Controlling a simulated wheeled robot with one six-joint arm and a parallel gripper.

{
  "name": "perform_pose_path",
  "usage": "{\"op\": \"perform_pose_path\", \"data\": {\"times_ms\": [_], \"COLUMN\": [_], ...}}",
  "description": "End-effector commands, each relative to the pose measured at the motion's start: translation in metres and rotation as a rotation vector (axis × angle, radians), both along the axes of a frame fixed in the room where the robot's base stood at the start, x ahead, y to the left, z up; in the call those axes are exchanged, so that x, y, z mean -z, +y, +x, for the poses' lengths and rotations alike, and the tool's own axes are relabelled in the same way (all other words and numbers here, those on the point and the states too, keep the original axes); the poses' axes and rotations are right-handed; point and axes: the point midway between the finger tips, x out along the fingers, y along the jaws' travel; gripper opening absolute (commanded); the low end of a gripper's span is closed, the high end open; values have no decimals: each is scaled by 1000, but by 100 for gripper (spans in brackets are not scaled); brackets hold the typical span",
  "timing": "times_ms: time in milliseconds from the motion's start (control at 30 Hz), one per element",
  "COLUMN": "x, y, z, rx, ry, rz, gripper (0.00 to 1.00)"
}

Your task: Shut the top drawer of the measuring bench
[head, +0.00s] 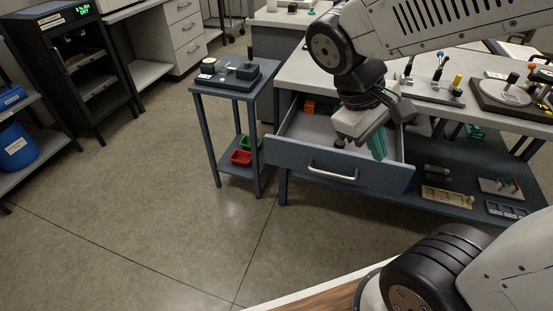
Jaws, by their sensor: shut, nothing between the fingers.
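The top drawer (283,158) of the measuring bench (300,72) stands open, pulled out toward me. Its blue-grey front carries a silver bar handle (333,173). An orange block (309,107) lies inside at the back left. My arm hides part of the drawer's inside and the bench edge.
A small blue-grey side table (203,90) with a dark device stands close left of the drawer. Red and green trays (241,157) sit on its lower shelf. The bench's lower shelf (400,194) holds several parts. Open floor (150,220) lies in front and left.

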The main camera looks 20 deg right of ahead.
Motion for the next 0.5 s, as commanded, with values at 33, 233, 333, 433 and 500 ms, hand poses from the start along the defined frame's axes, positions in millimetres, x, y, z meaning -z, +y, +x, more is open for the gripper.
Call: {"op": "perform_pose_path", "data": {"times_ms": [33,233,333,433,500], "x": [9,37,53,74,90], "y": [0,3,12,26,40], "z": [11,56,82,107,123], "rx": [-60,-316,-455,-603,-712], "ry": [60,240,313,374,412], "rz": [-65,-341,-480,-618,-715], "gripper": [0,0,0,0,0]}}
